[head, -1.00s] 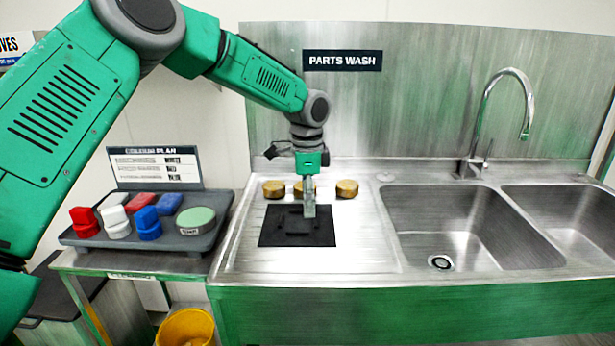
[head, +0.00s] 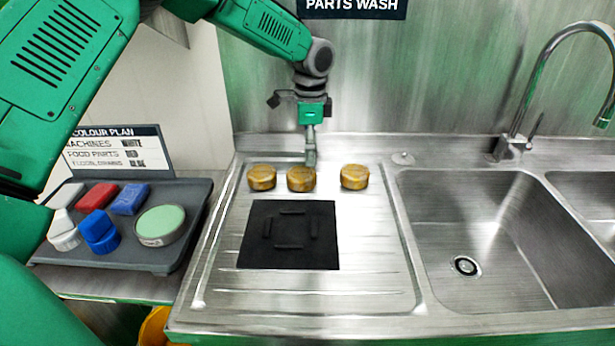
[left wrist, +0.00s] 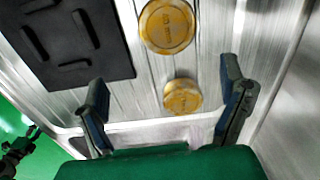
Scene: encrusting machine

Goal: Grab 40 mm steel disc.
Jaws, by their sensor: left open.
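Three gold-coloured round discs stand in a row near the back of the drainboard: left (head: 262,177), middle (head: 301,179) and right (head: 354,177). None looks steel-grey, and their top lettering is too blurred to read. My left gripper (head: 311,160) points down just behind and above the middle disc. In the left wrist view my left gripper (left wrist: 165,84) has its two fingers wide apart with nothing held. One disc (left wrist: 167,26) lies beyond the fingers; another (left wrist: 183,96) shows in the gap between them, not visibly touched. My right gripper is not recognisable in either view.
A black mat (head: 290,255) with raised bars lies in front of the discs. Right are the sink (head: 480,240) and tap (head: 512,147). Left is a grey tray (head: 160,258) with red, white and blue pieces and a green-topped round tin (head: 160,225).

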